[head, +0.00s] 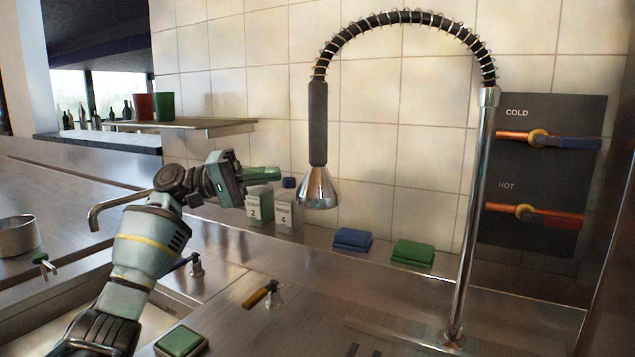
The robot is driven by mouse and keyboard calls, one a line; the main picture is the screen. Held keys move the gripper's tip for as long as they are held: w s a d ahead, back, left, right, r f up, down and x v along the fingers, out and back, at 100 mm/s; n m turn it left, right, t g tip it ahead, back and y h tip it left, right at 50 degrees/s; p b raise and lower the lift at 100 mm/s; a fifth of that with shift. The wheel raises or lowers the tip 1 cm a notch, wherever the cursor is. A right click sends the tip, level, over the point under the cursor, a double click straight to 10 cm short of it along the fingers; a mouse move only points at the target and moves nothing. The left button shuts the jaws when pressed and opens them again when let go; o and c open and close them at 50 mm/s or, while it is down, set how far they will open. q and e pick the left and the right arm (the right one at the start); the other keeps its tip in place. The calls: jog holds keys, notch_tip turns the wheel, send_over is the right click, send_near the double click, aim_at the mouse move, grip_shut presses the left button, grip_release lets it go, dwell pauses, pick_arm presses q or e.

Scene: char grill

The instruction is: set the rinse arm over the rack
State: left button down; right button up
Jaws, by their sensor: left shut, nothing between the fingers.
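The rinse arm (317,125) is a black hose with a steel spring. It arches from a tall chrome post (473,220) on the right and hangs down to a chrome bell-shaped spray head (318,190). My left gripper (238,181) is shut and empty. It is to the left of the spray head in the picture, apart from it, and in front of the labelled containers. I cannot make out a rack in this view. My right gripper is not in view.
Containers marked 2 (259,208) and 4 (287,213) stand by the tiled wall. Blue sponges (352,240) and green sponges (412,254) lie on the ledge. A COLD/HOT valve panel (545,150) is at right. A curved faucet (108,205) and green pad (181,342) are at left.

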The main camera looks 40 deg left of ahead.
pick_arm(q)
jog(key=shift+a+r, duration=0.1)
jog(key=shift+r, duration=0.05)
jog(key=shift+s, duration=0.1)
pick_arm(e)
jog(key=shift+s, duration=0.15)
